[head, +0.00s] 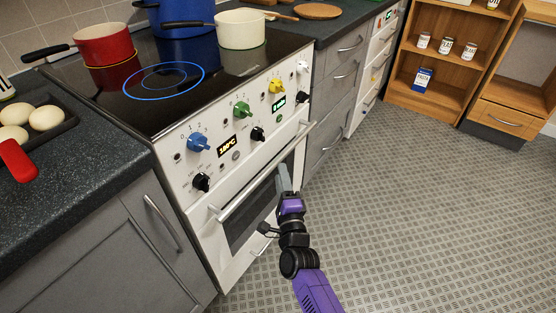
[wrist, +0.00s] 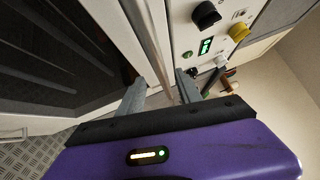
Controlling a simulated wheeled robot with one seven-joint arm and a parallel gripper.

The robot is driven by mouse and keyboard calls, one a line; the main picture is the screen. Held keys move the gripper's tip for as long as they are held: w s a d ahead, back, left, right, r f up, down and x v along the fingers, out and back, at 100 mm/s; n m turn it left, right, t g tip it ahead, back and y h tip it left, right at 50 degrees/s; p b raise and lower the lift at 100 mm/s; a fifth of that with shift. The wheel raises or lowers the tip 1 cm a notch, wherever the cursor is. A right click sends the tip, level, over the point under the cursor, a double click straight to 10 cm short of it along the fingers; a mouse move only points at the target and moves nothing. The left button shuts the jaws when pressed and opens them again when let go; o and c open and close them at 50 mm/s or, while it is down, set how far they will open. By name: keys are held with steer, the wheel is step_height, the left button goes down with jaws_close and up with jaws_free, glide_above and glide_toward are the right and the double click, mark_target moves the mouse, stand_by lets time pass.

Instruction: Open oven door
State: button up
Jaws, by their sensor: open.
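The white oven (head: 231,160) stands in the counter row at the middle of the head view. Its door (head: 217,243), with a dark glass window, looks shut. A long bar handle (head: 240,195) runs along the door's top edge. My gripper (head: 283,172) is at the handle, right of its middle, with the jaws open. In the wrist view my gripper (wrist: 161,88) has its two fingers apart, and the handle (wrist: 155,40) shows between them. I cannot tell whether either finger touches the bar. My gripper hides part of the door.
Knobs (head: 243,109) line the panel above the door. A red pot (head: 104,45), a blue pot (head: 187,15) and a white pan (head: 242,30) stand on the hob. The patterned floor (head: 400,200) at the right is clear up to the wooden shelf (head: 440,50).

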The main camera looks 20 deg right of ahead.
mark_target(278, 160)
steer(key=b+x, duration=0.2)
steer(key=x, duration=0.3)
steer(key=shift+d+f, duration=0.1)
steer(key=shift+f, duration=0.05)
steer(key=shift+w+r+b, duration=0.25)
steer(key=shift+w+b, duration=0.1)
steer(key=shift+w, duration=0.35)
steer(key=shift+d, duration=0.1)
jaws_close()
stand_by(0.6)
